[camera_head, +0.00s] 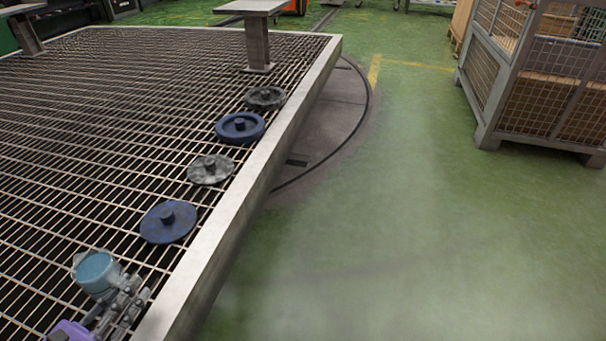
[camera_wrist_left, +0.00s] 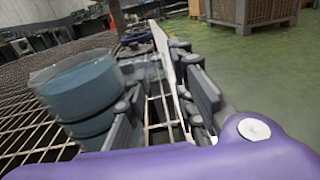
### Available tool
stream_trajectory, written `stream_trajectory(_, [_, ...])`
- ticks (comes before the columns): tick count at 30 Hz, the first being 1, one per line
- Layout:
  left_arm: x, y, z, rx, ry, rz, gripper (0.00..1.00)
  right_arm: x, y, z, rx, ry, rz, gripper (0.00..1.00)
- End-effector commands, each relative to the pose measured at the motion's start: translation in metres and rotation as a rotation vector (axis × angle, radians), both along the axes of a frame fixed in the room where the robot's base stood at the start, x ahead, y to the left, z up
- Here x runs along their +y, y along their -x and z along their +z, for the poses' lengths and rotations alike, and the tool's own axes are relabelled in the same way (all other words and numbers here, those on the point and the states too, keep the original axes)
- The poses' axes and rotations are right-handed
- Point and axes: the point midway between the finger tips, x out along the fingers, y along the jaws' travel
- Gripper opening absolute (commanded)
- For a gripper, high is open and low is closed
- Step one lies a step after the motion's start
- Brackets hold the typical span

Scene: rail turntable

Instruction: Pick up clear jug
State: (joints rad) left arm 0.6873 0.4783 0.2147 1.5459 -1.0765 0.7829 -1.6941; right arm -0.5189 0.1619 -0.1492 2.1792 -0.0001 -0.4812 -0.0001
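The clear jug (camera_head: 97,272), with a blue-grey tint, is at the lower left of the head view, at the near edge of the metal grating. It shows large on the left of the left wrist view (camera_wrist_left: 78,92), beside my gripper. My left gripper (camera_head: 130,293) is just right of the jug in the head view. In the left wrist view its fingers (camera_wrist_left: 168,85) stand apart, with grating bars and a pale frame edge seen between them. The jug is outside the left finger; I cannot tell whether they touch. My right gripper is not in view.
Several dark round discs with knobs, such as a blue one (camera_head: 169,221), lie in a row along the grating's right side. A pale raised frame (camera_head: 232,222) edges the grating (camera_head: 90,130). A mesh cage with boxes (camera_head: 540,85) stands at right. The green floor (camera_head: 420,230) is clear.

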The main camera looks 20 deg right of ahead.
Motion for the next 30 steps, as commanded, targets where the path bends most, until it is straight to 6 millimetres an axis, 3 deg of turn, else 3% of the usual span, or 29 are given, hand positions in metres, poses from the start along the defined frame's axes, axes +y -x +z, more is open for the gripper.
stream_trajectory(1, [0.0, 0.0, 0.0, 0.0, 0.0, 0.0, 0.13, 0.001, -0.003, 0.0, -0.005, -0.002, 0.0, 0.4])
stream_trajectory(4, [0.0, 0.0, 0.0, 0.0, 0.0, 0.0, 0.0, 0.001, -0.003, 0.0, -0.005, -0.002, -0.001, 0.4])
stream_trajectory(22, [0.0, 0.0, 0.004, -0.004, 0.001, -0.001, 0.0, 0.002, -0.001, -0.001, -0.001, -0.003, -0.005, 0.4])
stream_trajectory(30, [0.0, 0.0, 0.032, -0.007, -0.002, -0.002, 0.0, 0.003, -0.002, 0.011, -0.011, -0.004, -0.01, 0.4])
